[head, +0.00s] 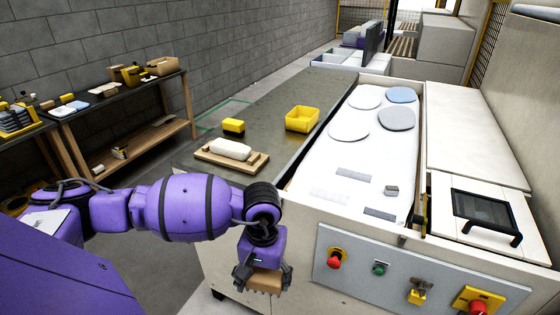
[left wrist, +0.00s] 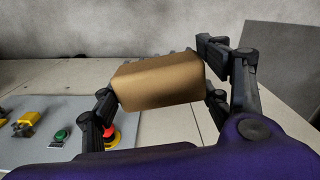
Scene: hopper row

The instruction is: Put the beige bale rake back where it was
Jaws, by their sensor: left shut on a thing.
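My left gripper (head: 262,276) is shut on the beige bale rake (head: 266,283), in front of the machine's near side and left of its control panel. In the left wrist view the rake (left wrist: 158,80) shows as a tan block, tilted, between the two dark fingers of the left gripper (left wrist: 165,92). A row of small teeth or tips shows faintly behind its top edge. The rest of the rake is hidden. My right gripper is not in view.
The grey control panel (head: 400,275) has red, green and yellow controls. On the machine's top are a yellow bin (head: 302,119), a yellow-and-black block (head: 233,127) and a wooden tray (head: 212,158) with a white roll. A white hopper bed (head: 345,155) holds several round pads. A workbench (head: 120,95) stands by the wall.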

